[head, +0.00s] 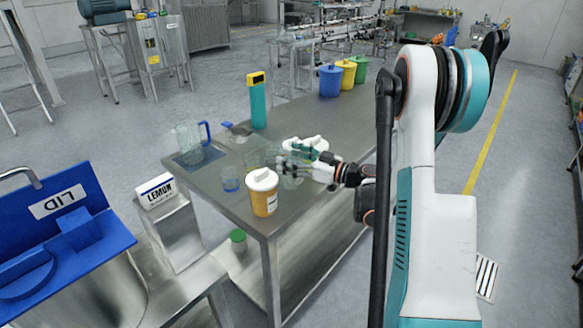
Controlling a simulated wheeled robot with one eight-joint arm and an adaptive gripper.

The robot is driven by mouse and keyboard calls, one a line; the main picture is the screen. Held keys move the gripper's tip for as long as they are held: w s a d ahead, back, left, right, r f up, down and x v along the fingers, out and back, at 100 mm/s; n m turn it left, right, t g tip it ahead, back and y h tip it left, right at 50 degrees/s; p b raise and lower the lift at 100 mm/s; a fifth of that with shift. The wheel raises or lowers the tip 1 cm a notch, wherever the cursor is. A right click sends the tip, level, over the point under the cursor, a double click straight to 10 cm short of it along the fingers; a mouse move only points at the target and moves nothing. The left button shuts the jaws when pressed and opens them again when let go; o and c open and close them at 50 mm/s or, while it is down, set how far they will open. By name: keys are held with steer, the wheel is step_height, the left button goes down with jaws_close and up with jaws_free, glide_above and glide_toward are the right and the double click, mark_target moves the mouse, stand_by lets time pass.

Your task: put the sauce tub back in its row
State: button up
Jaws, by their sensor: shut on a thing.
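My gripper (284,166) reaches in from the right over the steel table (335,130), its fingers pointing left. It is shut on what looks like a clear tub (291,182), which shows faintly at and below the fingers. I cannot tell whether this tub touches the table top. Another clear tub (254,160) stands just left of the fingers. A small clear blue-tinted cup (231,180) stands farther left. An orange-yellow tub with a white lid (264,197) stands at the near corner, in front of my gripper. No label is readable on the tubs.
Blue (330,82), yellow (346,78) and green (359,70) lidded containers line the far end. The table's middle beyond the dish is clear.

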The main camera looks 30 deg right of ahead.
steer(key=shift+f+b, duration=0.3)
steer(key=shift+f, duration=0.9)
steer(key=shift+f, duration=0.1)
steer(key=o, duration=1.5)
steer(key=shift+s+d, duration=0.2)
steer(key=p+v, duration=0.3)
steer(key=v, duration=0.8)
steer(key=shift+s+p, duration=0.25)
steer(key=shift+p, duration=0.05)
